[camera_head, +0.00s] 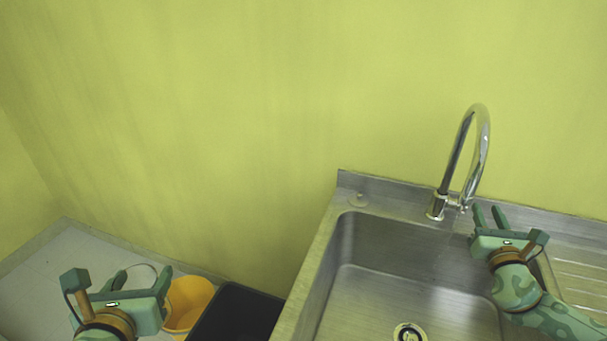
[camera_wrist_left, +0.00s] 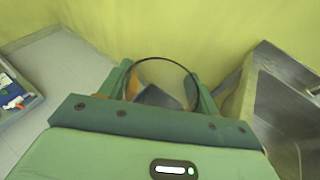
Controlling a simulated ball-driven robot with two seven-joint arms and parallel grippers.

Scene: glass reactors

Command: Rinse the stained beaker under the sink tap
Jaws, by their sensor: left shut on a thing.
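A clear glass beaker is between the fingers of my left gripper (camera_head: 141,279), which is shut on it. In the left wrist view its round rim (camera_wrist_left: 160,59) shows between the two fingers; its lower part is hidden by the gripper, and I cannot make out a stain. The beaker is left of the sink, outside the basin. The steel sink (camera_head: 375,295) is at the right, with a chrome gooseneck tap (camera_head: 484,135) at its back edge. A faint streak shows below the spout; I cannot tell if it is running water. My right gripper (camera_head: 489,214) is open beside the tap's base.
An orange bucket (camera_head: 190,300) and a dark flat-topped object (camera_head: 238,313) stand between my left gripper and the sink. The sink's left rim (camera_head: 312,262) is a raised edge. A ribbed drainboard (camera_head: 580,266) lies right of the basin. A blue-grey tray (camera_wrist_left: 14,100) shows in the left wrist view.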

